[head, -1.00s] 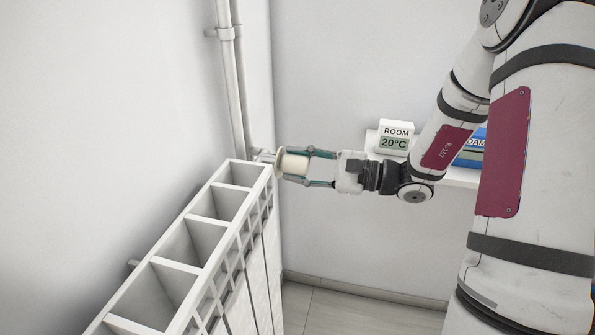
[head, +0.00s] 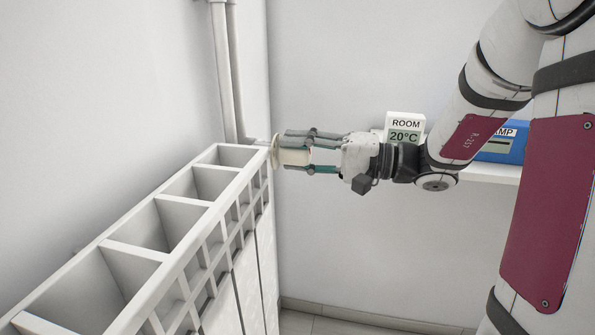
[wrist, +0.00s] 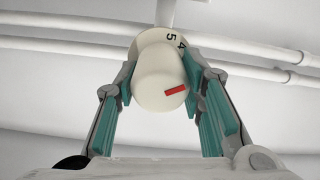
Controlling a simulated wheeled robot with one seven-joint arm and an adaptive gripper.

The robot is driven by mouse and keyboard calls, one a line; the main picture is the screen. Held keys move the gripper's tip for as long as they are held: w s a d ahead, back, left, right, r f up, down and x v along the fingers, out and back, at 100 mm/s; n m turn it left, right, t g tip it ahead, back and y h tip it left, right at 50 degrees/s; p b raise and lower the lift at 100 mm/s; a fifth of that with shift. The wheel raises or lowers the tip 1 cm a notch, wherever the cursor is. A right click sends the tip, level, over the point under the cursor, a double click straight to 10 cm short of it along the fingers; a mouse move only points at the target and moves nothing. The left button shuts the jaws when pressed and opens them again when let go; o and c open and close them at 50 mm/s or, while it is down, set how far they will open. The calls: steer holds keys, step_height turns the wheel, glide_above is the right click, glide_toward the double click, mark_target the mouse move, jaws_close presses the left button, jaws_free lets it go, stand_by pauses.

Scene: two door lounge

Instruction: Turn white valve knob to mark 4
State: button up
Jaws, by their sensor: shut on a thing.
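The white valve knob (head: 291,158) sticks out from the pipe at the far end of the radiator. My gripper (head: 284,152) is shut on it, one teal-padded finger on either side. In the wrist view the knob (wrist: 157,78) sits between the pads of my gripper (wrist: 160,75). A red mark (wrist: 175,90) on its face lies right of centre, tilted slightly up to the right. The collar (wrist: 153,38) behind the knob shows 5 and 4 at its upper right. The other numbers are hidden.
The white radiator (head: 134,249) with open top slots runs along the left wall. Pipes (head: 228,80) rise behind the knob. A shelf (head: 488,174) at right holds a room display (head: 405,127) reading 20°C and a blue box (head: 504,145). Floor shows below.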

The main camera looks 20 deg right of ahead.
steer(key=shift+f+n+b, duration=0.1)
steer(key=shift+n+b, duration=1.1)
steer(key=shift+b, duration=0.45)
steer(key=o, duration=1.1)
steer(key=shift+o, duration=0.2)
steer(key=v, duration=1.2)
